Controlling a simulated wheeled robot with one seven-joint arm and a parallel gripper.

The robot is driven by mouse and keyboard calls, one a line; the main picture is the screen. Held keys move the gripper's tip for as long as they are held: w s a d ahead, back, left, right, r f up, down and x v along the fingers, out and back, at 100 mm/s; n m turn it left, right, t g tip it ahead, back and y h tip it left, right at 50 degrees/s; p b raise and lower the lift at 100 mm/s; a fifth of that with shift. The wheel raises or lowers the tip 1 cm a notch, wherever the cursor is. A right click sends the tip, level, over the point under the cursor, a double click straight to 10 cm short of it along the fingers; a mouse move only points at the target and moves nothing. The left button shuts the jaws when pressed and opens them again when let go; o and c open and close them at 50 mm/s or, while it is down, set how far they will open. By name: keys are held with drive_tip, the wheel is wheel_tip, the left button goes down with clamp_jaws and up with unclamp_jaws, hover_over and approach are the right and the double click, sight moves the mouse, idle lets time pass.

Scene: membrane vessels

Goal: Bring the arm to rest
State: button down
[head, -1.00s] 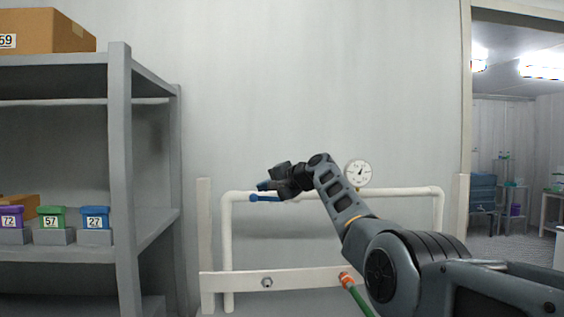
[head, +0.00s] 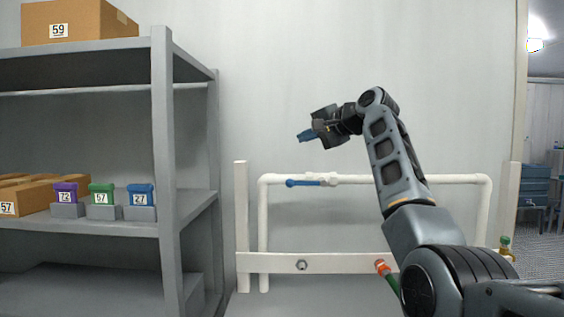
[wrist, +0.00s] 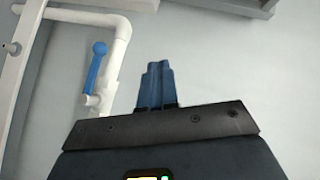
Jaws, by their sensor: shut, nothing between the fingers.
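My gripper (head: 306,136) is raised in front of the bare wall, above the white pipe (head: 400,179). Its blue fingers are shut with nothing between them, and the closed fingers also show in the wrist view (wrist: 156,84). A blue valve handle (head: 305,183) lies along the pipe, below my gripper and apart from it. In the wrist view the handle (wrist: 96,65) is to the left of the fingers. My arm is bent, with its elbow up.
A grey shelf (head: 166,150) stands at the left. It bears a purple (head: 66,193), a green (head: 102,194) and a blue container (head: 140,194), with cardboard boxes (head: 80,20) above and beside them. A green hose with a red end (head: 383,268) is below the pipe. The wall above is clear.

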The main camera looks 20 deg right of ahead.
drive_tip(key=s+f+h, duration=0.2)
drive_tip(key=f, duration=1.1)
drive_tip(key=s+f+h, duration=0.1)
drive_tip(key=s+f, duration=0.2)
drive_tip(key=f, duration=1.1)
drive_tip(key=s+f+n+h, duration=0.2)
drive_tip(key=s+f+h, duration=0.1)
drive_tip(key=s+f, duration=1.75)
drive_tip(key=s+a+f+n, duration=0.2)
drive_tip(key=s+f, duration=0.1)
drive_tip(key=s, duration=0.9)
drive_tip(key=s+a+f+n, duration=0.1)
drive_tip(key=s+f, duration=0.2)
drive_tip(key=s, duration=0.9)
drive_tip(key=s+a+r+n, duration=0.1)
drive_tip(key=s+r, duration=0.3)
drive_tip(key=s, duration=0.3)
drive_tip(key=s+a+r+n+t, duration=0.1)
drive_tip(key=s+r+n, duration=0.1)
drive_tip(key=s+r, duration=0.3)
drive_tip(key=s+a+r+n, duration=0.1)
drive_tip(key=s+r, duration=0.3)
drive_tip(key=s, duration=0.6)
drive_tip(key=shift+s+r+n, duration=0.2)
drive_tip(key=shift+r+n, duration=0.05)
drive_tip(key=shift+n, duration=0.15)
